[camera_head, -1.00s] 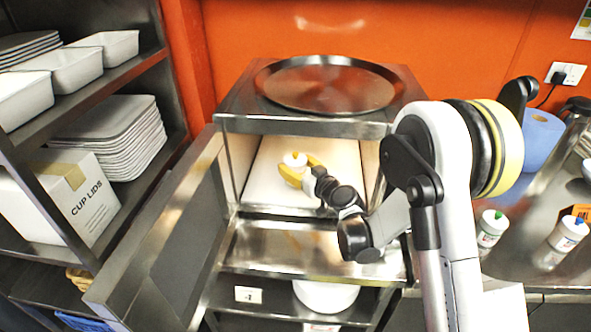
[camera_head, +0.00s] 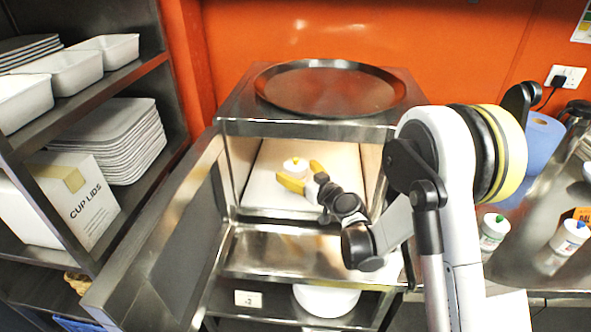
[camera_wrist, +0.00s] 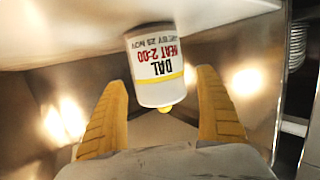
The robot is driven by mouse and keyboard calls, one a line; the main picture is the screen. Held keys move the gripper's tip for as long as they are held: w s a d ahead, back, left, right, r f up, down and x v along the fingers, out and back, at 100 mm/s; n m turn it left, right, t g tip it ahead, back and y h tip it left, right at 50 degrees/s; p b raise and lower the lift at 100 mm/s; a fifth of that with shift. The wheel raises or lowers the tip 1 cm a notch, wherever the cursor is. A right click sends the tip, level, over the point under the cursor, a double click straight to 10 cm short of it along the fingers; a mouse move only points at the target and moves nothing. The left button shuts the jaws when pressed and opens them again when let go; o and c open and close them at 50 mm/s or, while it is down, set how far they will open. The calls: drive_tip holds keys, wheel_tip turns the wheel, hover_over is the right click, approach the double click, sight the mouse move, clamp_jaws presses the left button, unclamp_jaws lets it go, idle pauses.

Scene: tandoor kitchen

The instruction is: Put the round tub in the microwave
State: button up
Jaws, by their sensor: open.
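In the wrist view the tub (camera_wrist: 156,62) shows a printed label reading "DAL HEAT 2:00" and a yellow band. My gripper (camera_head: 302,180), with yellow fingers, is open at the microwave's mouth, just in front of the tub. In the wrist view my gripper (camera_wrist: 162,112) has its fingers spread to either side of the tub's near end, with gaps showing. The microwave door (camera_head: 165,240) hangs open to the left.
A round metal tray (camera_head: 330,88) lies on top of the microwave. A shelf with white containers (camera_head: 105,48) and a cup-lids box (camera_head: 85,205) stands at left.

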drive_tip(key=s+d+r+m+g+h, duration=0.1)
drive_tip(key=s+d+r, duration=0.4)
drive_tip(key=s, duration=0.4)
drive_tip(key=s+d+r+m+g+h, duration=0.1)
drive_tip(key=s+d+r+g+h, duration=0.1)
drive_tip(key=s+d+r, duration=0.35)
drive_tip(key=s+d+m+g+h, duration=0.1)
drive_tip(key=s+d+m+h, duration=0.1)
drive_tip(key=s+d, duration=0.4)
drive_tip(key=s+d+f+m+g+h, duration=0.1)
drive_tip(key=s+d, duration=0.6)
drive_tip(key=s, duration=0.9)
drive_tip(key=m+g+h, duration=0.1)
drive_tip(key=h, duration=0.1)
drive_tip(key=shift+d+m+h+b, duration=0.15)
drive_tip(key=shift+m+h+b, duration=0.25)
